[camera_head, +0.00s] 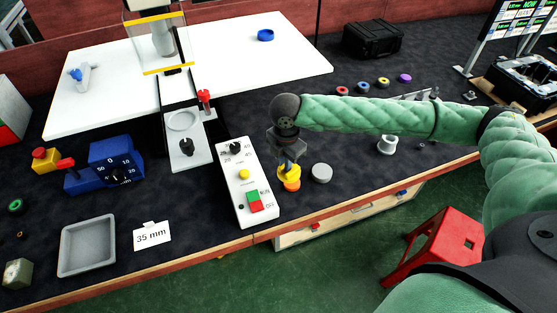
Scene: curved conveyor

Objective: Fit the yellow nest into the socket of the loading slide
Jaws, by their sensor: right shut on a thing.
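My right gripper (287,163) points down near the front of the bench and is shut on the yellow nest (290,177). The nest is a small yellow piece with a more orange lower part. I cannot tell whether it touches the bench. The loading slide (197,155) is a light grey plate to the left, with a round ring-shaped socket (183,121) that looks empty. A black knob (187,147) stands on the slide in front of the socket. My left gripper is not in view.
A white control box (241,200) with buttons lies between the slide and my right gripper. A grey disc (321,172) is close to the right of the nest. A red lever (205,98) stands beside the slide. Several coloured rings (362,87) lie further back.

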